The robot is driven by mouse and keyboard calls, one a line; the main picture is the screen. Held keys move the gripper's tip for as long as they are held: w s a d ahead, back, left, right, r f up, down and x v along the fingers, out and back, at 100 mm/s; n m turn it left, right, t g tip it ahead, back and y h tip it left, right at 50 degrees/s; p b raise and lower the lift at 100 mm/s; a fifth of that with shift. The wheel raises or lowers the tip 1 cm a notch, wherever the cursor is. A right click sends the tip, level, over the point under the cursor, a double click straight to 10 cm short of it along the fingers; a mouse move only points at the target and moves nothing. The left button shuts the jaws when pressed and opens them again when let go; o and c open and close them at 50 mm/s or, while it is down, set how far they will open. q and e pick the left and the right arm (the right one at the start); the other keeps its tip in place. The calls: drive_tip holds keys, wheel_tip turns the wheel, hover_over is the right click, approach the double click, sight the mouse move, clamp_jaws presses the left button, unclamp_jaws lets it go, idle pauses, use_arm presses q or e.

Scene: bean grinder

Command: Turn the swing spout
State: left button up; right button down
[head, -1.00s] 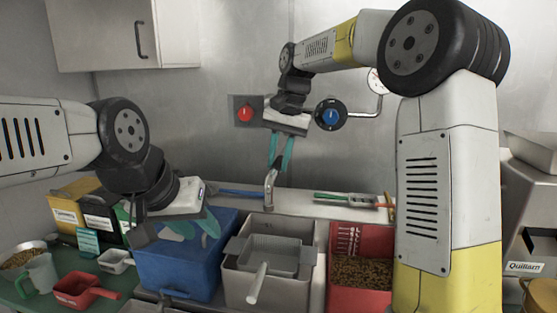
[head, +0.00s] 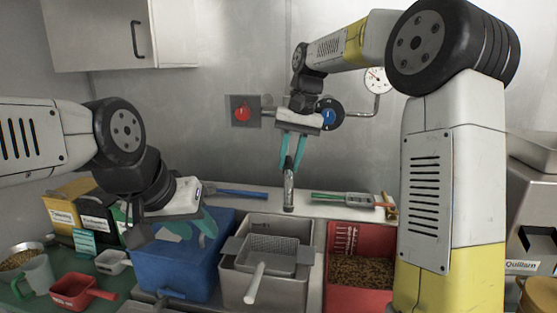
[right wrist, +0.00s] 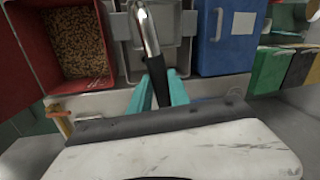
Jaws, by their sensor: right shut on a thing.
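The swing spout (head: 289,189) is a shiny metal tube on the ledge behind the sinks, in the middle of the head view. In the right wrist view the spout (right wrist: 148,32) points away toward the grey basin. My right gripper (head: 291,160) is shut on the spout's upper part, with its teal fingers on either side of the tube. My left gripper (head: 190,228) hangs above the blue bin, with its teal fingers apart and nothing seen between them. The spout's base is partly hidden by the right fingers.
A blue bin (head: 178,270), a grey basin (head: 232,285) with a perforated strainer (head: 268,250), and a red bin (head: 374,299) of beans stand in front of the ledge. A red knob (head: 241,114) and a blue knob (head: 329,114) are on the wall behind. Tools lie along the ledge.

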drive_tip(key=w+d+n+g, duration=0.1)
drive_tip(key=w+d+n, duration=0.3)
drive_tip(key=d+n, duration=0.3)
drive_tip(key=shift+w+d+n, duration=0.15)
drive_tip(key=shift+d+n, duration=0.15)
drive_tip(key=shift+d, duration=2.45)
drive_tip(key=c, duration=1.2)
unclamp_jaws()
drive_tip(key=shift+c, duration=0.2)
drive_tip(key=shift+r, duration=0.1)
drive_tip(key=v, duration=0.7)
drive_tip(key=shift+w+r, duration=0.2)
drive_tip(key=shift+r, duration=0.15)
drive_tip(key=shift+s+a, duration=0.1)
